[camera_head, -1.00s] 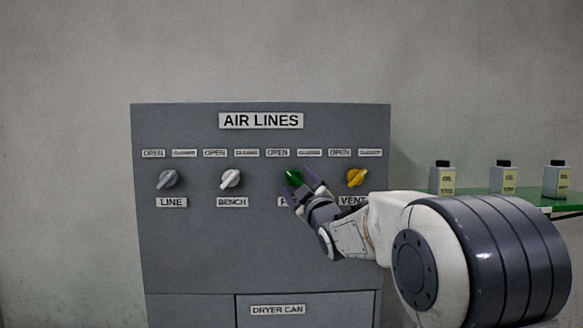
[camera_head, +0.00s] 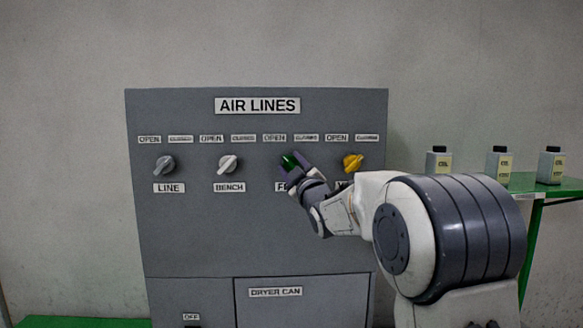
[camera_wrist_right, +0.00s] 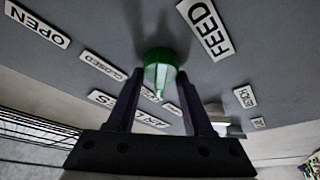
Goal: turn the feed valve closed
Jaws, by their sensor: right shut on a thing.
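The feed valve is a green knob (camera_head: 288,160) on the grey panel, third from the left. It also shows in the right wrist view (camera_wrist_right: 160,58), between the fingers, with a pale stripe on its grip. My right gripper (camera_head: 295,164) is shut on the green knob, one finger on each side, and it shows from behind in the right wrist view (camera_wrist_right: 157,78). The FEED label (camera_wrist_right: 205,28) is readable in the right wrist view, but my gripper covers most of it in the head view. OPEN and CLOSED labels sit above the knob. My left gripper is out of view.
The AIR LINES panel (camera_head: 200,235) also has a grey LINE knob (camera_head: 163,165), a white BENCH knob (camera_head: 228,164) and a yellow knob (camera_head: 352,162) close right of my gripper. Three bottles stand on a green shelf (camera_head: 525,184) at the right.

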